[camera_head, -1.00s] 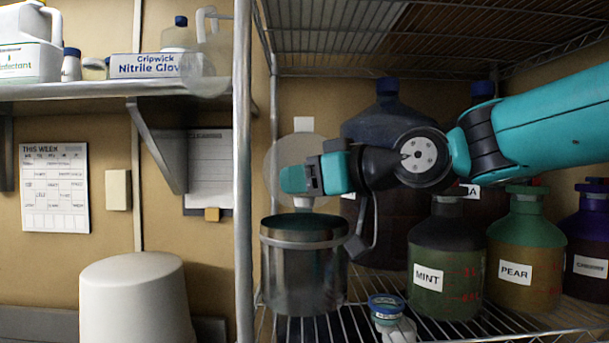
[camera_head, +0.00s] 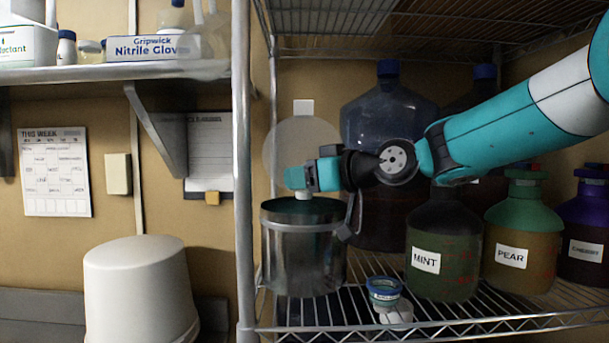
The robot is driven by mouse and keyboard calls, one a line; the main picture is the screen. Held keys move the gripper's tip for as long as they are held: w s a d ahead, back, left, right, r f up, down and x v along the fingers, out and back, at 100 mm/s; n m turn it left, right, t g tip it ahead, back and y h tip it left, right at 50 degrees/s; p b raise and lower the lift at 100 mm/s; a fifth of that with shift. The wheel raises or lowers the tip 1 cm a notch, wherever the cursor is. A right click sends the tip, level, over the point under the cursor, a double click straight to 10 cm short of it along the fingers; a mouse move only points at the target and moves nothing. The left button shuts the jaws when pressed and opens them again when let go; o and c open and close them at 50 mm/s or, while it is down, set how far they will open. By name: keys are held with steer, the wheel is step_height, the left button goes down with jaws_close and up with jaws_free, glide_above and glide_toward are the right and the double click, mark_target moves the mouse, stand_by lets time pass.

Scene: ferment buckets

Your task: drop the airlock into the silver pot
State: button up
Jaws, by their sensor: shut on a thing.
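The silver pot (camera_head: 303,262) stands upright on the wire shelf, just right of the metal post, with its open top facing up. My gripper (camera_head: 298,178) is directly above the pot's opening, pointing left. It is shut on the airlock (camera_head: 304,195), of which only a small pale bit shows below the teal fingers. The rest of the airlock is hidden by the fingers. The pale bit hangs close over the pot's rim; I cannot tell whether it reaches below the rim. The pot's floor is out of sight.
A small blue-lidded tub (camera_head: 384,290) stands right of the pot. Bottles labelled MINT (camera_head: 428,275), PEAR (camera_head: 513,265) and a purple one (camera_head: 585,262) stand farther right. A large blue-capped jug (camera_head: 388,105) is behind my arm. The metal post (camera_head: 243,180) rises at the left.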

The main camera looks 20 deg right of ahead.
steer(key=shift+f, duration=0.3)
steer(key=o, duration=1.4)
steer(key=shift+s+r, duration=0.1)
steer(key=s+a+r+b, duration=0.1)
steer(key=s+a+r, duration=0.1)
steer(key=s, duration=0.5)
steer(key=shift+s+a+r, duration=0.25)
steer(key=shift+r, duration=0.2)
stand_by(0.4)
